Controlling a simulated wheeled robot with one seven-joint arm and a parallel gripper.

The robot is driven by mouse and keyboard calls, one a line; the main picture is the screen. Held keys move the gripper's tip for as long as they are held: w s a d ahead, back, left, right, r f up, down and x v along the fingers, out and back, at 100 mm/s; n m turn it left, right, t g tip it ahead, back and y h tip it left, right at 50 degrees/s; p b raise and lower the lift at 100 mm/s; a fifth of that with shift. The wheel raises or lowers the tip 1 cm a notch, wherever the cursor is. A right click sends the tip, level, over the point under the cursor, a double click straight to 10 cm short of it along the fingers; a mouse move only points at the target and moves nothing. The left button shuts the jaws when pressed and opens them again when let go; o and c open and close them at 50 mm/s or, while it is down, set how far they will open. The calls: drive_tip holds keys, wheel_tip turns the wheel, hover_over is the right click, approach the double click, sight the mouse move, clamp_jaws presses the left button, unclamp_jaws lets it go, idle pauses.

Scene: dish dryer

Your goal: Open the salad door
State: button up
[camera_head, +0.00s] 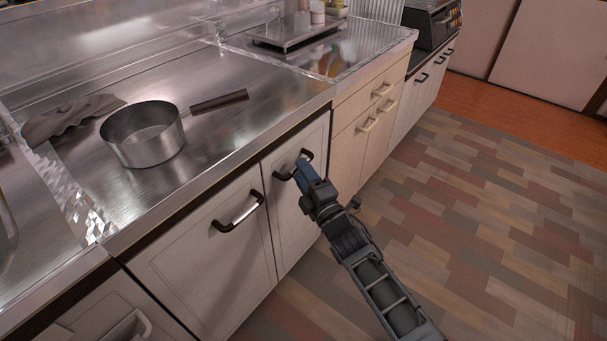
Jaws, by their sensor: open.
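A pair of cream cabinet doors sits under the steel counter. The left door (190,262) has a dark-ended bar handle (238,212). The right door (289,228) has a similar handle (282,172). Both doors look closed. My gripper (300,168) is at the right door's handle, its tip overlapping the handle in the picture. I cannot tell whether the fingers are around the handle or touching it. The gripper is open, and its fingertips are partly hidden by its own body. No label shows which door is the salad door.
Wooden drawers and cabinets (370,125) stand to the right. The tiled floor (480,220) in front is clear.

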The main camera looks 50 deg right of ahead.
drive_tip(key=shift+c, duration=0.4)
clamp_jaws()
drive_tip(key=shift+s, duration=0.15)
